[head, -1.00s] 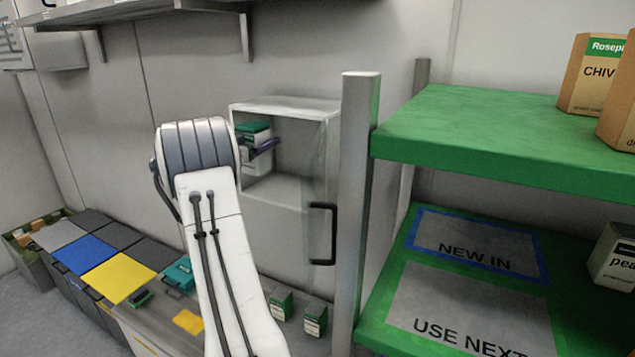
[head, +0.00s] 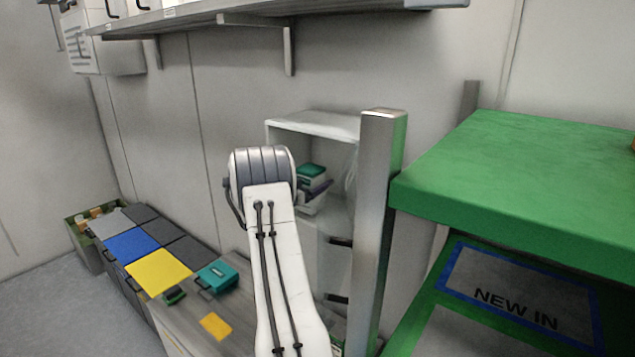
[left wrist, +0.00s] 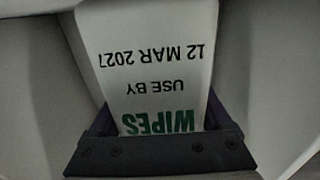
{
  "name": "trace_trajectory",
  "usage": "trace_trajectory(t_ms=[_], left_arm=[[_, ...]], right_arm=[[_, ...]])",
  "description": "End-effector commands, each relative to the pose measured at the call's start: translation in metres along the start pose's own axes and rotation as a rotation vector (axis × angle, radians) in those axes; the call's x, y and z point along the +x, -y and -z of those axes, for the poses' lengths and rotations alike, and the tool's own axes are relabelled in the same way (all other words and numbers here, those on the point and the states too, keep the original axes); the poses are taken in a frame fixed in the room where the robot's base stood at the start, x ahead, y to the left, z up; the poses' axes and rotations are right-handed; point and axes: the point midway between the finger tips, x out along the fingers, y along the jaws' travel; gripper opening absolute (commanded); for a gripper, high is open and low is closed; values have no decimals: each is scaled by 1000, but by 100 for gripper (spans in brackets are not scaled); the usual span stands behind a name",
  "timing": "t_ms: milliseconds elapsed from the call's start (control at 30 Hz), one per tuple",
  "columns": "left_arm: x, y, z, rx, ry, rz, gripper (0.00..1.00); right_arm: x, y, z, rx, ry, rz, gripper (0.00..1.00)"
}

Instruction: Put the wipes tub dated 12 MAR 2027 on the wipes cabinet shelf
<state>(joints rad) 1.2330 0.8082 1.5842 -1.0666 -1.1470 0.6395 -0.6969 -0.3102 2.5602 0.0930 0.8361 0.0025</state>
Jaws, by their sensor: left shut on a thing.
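The wipes tub (head: 312,171) is white with a green lid. In the left wrist view its label (left wrist: 155,60) reads upside down "WIPES, USE BY 12 MAR 2027". My left gripper (head: 318,189) is shut on the tub, with a dark finger on each side of it in the left wrist view (left wrist: 158,118). The white wipes cabinet (head: 318,124) has an open upper compartment, and the tub shows upright at its left part. My wrist partly hides the tub and the cabinet's left side. I cannot tell whether the tub touches the shelf (head: 338,211). My right gripper is out of view.
A metal post (head: 375,225) of the green rack (head: 530,185) stands close on the right and covers part of the cabinet. A wall shelf (head: 250,22) runs above. At lower left are coloured bin lids (head: 158,271) and a teal case (head: 217,277).

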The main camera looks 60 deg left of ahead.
Motion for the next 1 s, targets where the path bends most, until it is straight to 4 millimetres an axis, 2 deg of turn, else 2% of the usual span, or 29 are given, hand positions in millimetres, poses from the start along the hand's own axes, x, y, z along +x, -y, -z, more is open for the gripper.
trace_trajectory(t_ms=[400,433,467,500,800,1000], left_arm=[[1,-1,-9,2,-4,-1,3],[0,-1,-10,1,-2,-1,86],[1,-1,-9,1,-2,-1,98],[1,-1,-9,1,-2,-1,100],[0,-1,-6,1,-2,-1,100],[-33,0,-10,2,-2,2,100]], right_arm=[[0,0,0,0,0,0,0],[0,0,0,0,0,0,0],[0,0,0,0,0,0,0],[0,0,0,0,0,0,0],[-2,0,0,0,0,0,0],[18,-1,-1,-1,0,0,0]])
